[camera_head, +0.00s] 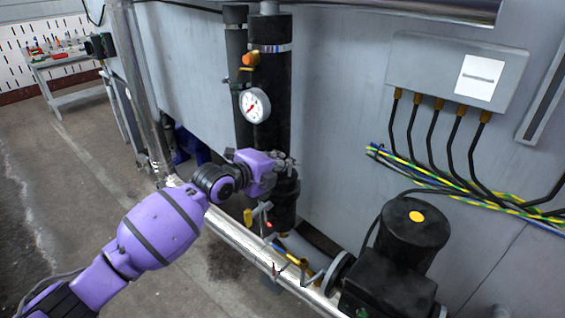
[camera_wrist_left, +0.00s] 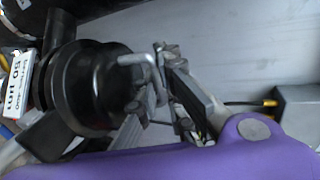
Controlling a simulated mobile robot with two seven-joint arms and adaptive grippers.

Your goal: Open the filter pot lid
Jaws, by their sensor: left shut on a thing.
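The black filter pot (camera_head: 286,205) stands at the foot of a thick black vertical pipe (camera_head: 272,90) in the head view. In the wrist view the pot's rounded, ribbed black body (camera_wrist_left: 85,85) fills the left side. A bent grey metal handle (camera_wrist_left: 137,60) sticks out from it. My left gripper (camera_head: 284,166) comes in from the left at the top of the pot. In the wrist view its fingers (camera_wrist_left: 160,88) are shut on the handle. The finger contact is partly hidden. My right gripper is in neither view.
A round pressure gauge (camera_head: 255,105) sits on the pipe above my gripper. A shiny horizontal pipe (camera_head: 245,240) with small valves runs below. A black motor (camera_head: 400,250) stands at right. A grey box (camera_head: 455,70) with cables is on the wall.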

